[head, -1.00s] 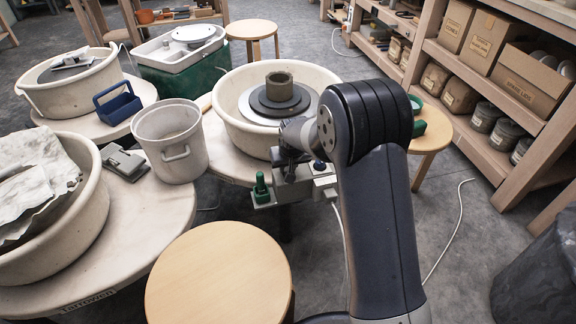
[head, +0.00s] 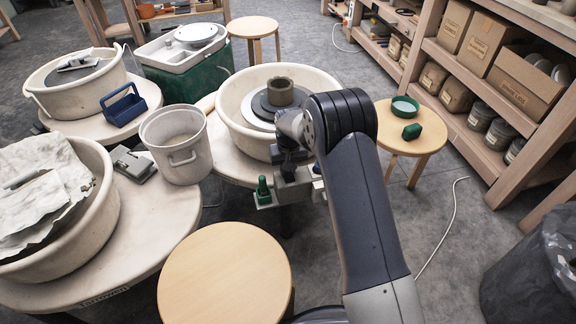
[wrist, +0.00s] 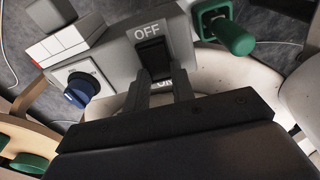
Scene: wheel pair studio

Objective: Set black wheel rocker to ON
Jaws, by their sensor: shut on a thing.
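The black rocker (wrist: 152,57) sits in a grey control box (wrist: 118,52), between an OFF label above it and a partly hidden ON label (wrist: 165,82) below it. My gripper (wrist: 161,84) is at the rocker's ON end, its two dark fingers shut on the rocker. I cannot tell which way the rocker is tilted. In the head view, the control box (head: 296,190) is on the near side of the back wheel (head: 275,100), largely behind my arm.
A green handle (wrist: 230,35) stands right of the rocker; a blue knob (wrist: 78,92) is to its left. A round wooden stool (head: 225,268) stands in front. Another stool (head: 420,140) with green items is at the right. A grey bucket (head: 176,145) stands left of the wheel.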

